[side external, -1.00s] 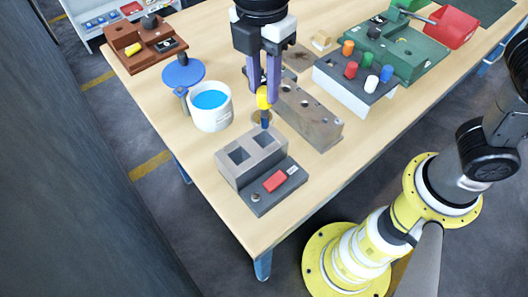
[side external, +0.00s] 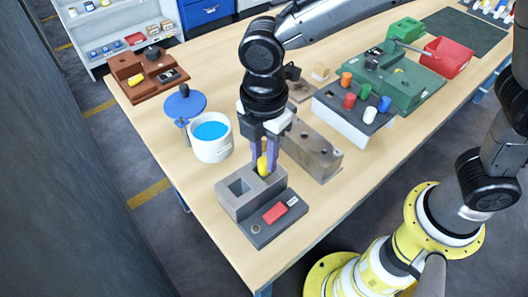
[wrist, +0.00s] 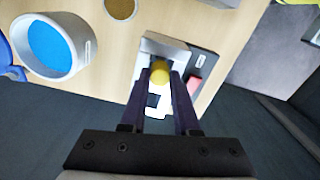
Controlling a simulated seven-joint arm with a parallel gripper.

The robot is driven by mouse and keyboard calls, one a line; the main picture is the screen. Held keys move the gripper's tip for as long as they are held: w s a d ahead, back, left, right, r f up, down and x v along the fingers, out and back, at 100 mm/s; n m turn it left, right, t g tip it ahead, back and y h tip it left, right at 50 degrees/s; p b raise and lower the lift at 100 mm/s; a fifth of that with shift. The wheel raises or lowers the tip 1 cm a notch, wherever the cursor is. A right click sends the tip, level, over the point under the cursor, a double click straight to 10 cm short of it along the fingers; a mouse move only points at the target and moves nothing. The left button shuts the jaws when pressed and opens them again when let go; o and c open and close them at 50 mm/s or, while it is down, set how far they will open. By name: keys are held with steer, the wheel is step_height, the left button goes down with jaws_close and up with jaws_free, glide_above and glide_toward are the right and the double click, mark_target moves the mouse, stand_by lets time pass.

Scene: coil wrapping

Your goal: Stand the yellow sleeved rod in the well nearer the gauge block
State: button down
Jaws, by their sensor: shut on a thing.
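The yellow sleeved rod (side external: 263,166) stands upright between the fingers of my gripper (side external: 264,163), which is shut on it. In the wrist view its yellow end (wrist: 160,72) shows between the fingertips (wrist: 161,78). The grey two-well block (side external: 236,205) is directly below. The rod is at the right-hand well, and its blue lower end is out of sight, seemingly inside that well; how deep cannot be told. The left-hand well (side external: 239,187) looks empty. A long grey-brown block with holes (side external: 312,148), perhaps the gauge block, lies behind and right, on the rod's side.
A dark panel with a red button (side external: 274,212) fronts the well block. A white pot with blue contents (side external: 210,138) and its blue lid (side external: 184,104) stand at left. A rack of coloured pegs (side external: 352,105) is farther right. The wooden table is clear at front left.

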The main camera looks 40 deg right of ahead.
steer(key=c, duration=0.6)
jaws_free()
steer(key=shift+f, duration=0.1)
steer(key=shift+c, duration=0.2)
step_height(320, 180, up, 12)
steer(key=s+d+r+m+t+y, duration=0.1)
steer(key=s+d+r+m+t, duration=0.15)
steer(key=d+m, duration=0.85)
steer(key=s+d+f+m+t+h, duration=0.1)
steer(key=s+d+f+m+t, duration=0.2)
steer(key=s+d+m, duration=0.6)
steer(key=s+d+f, duration=0.2)
steer(key=d, duration=0.3)
steer(key=shift+d, duration=0.25)
